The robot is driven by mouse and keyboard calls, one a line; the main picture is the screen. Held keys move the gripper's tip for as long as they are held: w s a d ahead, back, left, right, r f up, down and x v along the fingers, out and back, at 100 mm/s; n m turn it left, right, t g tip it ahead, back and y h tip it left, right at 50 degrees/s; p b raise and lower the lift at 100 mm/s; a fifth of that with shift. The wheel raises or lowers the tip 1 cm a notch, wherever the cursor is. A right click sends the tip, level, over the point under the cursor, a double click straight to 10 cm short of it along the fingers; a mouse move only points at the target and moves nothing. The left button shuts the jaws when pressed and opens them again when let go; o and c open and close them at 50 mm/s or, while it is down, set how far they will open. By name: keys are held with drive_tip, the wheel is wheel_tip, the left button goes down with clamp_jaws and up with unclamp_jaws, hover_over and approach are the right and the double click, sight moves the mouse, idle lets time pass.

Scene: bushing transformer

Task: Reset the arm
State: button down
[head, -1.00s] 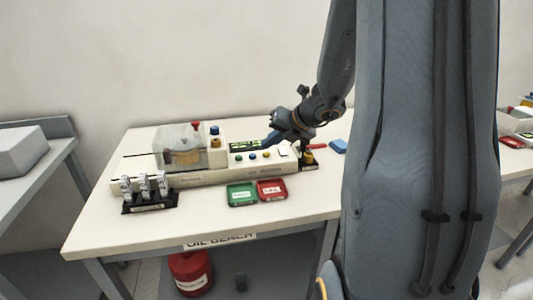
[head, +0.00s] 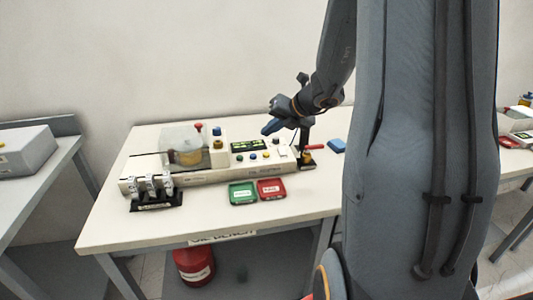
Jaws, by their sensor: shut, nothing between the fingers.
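My gripper (head: 268,129) is in the head view, in the air above the right half of the white tester on the bench. It is shut and empty, and its tip points left and down. My arm comes down to it from the upper right. The tester (head: 200,178) has a clear-covered chamber (head: 184,142) at its left, a dark display (head: 245,146) and a row of coloured buttons. The gripper looks apart from the panel.
A green tray (head: 243,193) and a red tray (head: 271,189) lie at the bench front. A black rack (head: 155,203) with several small vials stands at the left. A blue block (head: 338,146) lies right of the tester. A red container (head: 193,266) is below the bench.

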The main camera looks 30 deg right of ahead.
idle(0.4)
drive_tip(key=s+a+f+m+g+h, duration=0.1)
drive_tip(key=s+a+f+m+g, duration=0.2)
drive_tip(key=s+a+m, duration=0.5)
drive_tip(key=s+a+f+m+g+h+b, duration=0.1)
drive_tip(key=s+a+m, duration=0.8)
drive_tip(key=m, duration=1.4)
drive_tip(key=s+f+g+h, duration=0.1)
drive_tip(key=s+f+g, duration=0.1)
drive_tip(key=s+g, duration=0.1)
drive_tip(key=shift+s+a+f, duration=0.2)
drive_tip(key=shift+s+a, duration=0.1)
drive_tip(key=shift+s, duration=0.45)
